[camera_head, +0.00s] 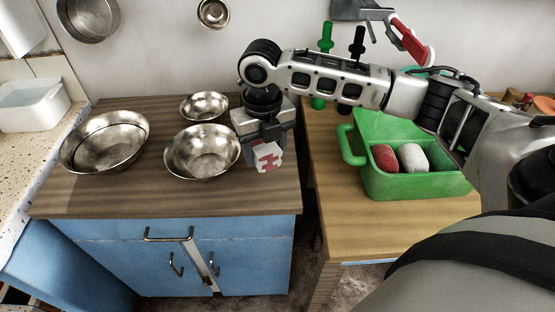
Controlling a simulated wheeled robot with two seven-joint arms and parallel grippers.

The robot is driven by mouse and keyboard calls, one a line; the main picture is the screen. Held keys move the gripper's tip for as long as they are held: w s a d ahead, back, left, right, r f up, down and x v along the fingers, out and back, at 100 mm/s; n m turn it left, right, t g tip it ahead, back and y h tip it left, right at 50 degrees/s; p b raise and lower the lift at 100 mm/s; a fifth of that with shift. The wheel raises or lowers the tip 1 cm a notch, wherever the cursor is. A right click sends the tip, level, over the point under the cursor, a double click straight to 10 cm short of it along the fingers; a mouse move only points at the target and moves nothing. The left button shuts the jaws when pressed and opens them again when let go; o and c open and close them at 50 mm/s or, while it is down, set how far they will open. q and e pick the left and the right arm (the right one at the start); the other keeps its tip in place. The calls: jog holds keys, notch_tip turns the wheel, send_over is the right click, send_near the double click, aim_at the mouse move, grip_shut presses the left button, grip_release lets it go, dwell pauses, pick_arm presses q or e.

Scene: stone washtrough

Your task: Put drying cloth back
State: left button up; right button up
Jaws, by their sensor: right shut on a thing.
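My right gripper (265,140) reaches in from the right over the right end of the dark wooden counter (240,198). It points down and is shut on a small white and red piece that looks like the drying cloth (267,158). The cloth shows just below the fingers. I cannot tell whether it touches the counter. The fingertips are partly hidden by the gripper body. My left gripper is not in view.
Metal bowls (202,152) stand left of the gripper, the nearest one close by. A green tub (395,185) with a red and a white item sits on the lighter wooden table (345,228) at right. A gap separates the two surfaces. The counter's front strip is clear.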

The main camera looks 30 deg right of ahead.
send_over(278, 172)
jog(key=f, duration=0.5)
jog(key=shift+s+a+f, duration=0.1)
jog(key=shift+a+f, duration=0.2)
jog(key=shift+f, duration=0.1)
jog(key=shift+d+f+p, duration=0.15)
jog(key=shift+f, duration=0.8)
jog(key=shift+d+f+p, duration=0.1)
jog(key=shift+f+p, duration=0.05)
jog(key=shift+f, duration=0.75)
jog(key=shift+f, duration=0.1)
jog(key=o, duration=0.9)
notch_tip(278, 172, up, 12)
jog(key=shift+r+b, duration=0.15)
jog(key=shift+b, duration=0.2)
